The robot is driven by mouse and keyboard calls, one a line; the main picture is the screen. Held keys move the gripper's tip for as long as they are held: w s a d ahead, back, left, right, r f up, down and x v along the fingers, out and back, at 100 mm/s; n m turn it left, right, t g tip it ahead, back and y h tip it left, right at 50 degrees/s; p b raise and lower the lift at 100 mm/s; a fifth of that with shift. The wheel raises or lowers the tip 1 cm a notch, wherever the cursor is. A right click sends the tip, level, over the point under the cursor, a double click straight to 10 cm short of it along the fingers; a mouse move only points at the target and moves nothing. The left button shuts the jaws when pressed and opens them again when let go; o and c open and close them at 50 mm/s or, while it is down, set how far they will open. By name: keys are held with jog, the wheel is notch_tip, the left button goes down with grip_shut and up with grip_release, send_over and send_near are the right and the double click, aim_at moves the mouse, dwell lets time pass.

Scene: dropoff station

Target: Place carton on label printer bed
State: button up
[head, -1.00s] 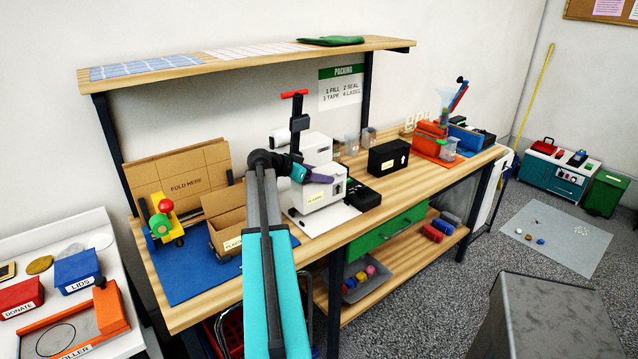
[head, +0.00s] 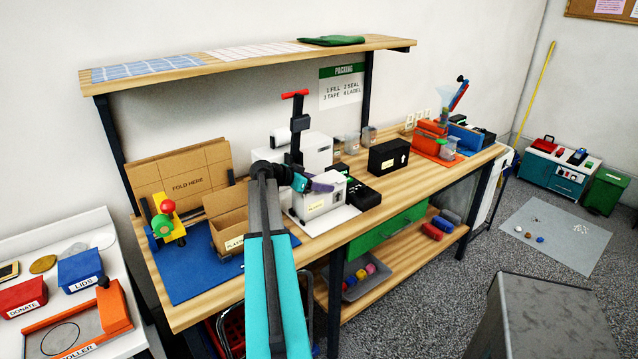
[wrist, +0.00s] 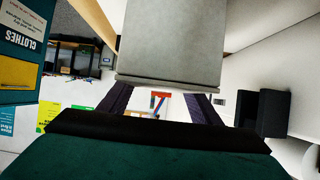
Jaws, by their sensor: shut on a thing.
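The carton (head: 330,197) is a small pale box with a yellowish label on its front. My gripper (head: 314,184) is shut on it from above, with its purple fingers at the carton's top. In the wrist view the carton (wrist: 170,45) fills the upper middle as a pale grey block between the dark fingers. The carton is over the white flat plate (head: 341,215) in front of the white machine (head: 318,150). It looks very low over the plate; I cannot tell whether it touches. My arm hides part of the plate's left side.
A black unit (head: 361,192) is close on the carton's right, and a black box (head: 388,157) stands beyond. A post with a red handle (head: 295,94) rises behind my gripper. A cardboard bin (head: 230,222) and toy are left, on a blue mat (head: 190,283).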

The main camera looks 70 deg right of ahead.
jog(key=shift+f, duration=0.1)
jog(key=o, duration=1.6)
jog(key=shift+w+a+r, duration=0.2)
jog(key=shift+a+r, duration=0.05)
jog(key=shift+a, duration=0.05)
jog(key=b+v, duration=0.3)
jog(key=v, duration=0.8)
jog(key=shift+r, duration=0.1)
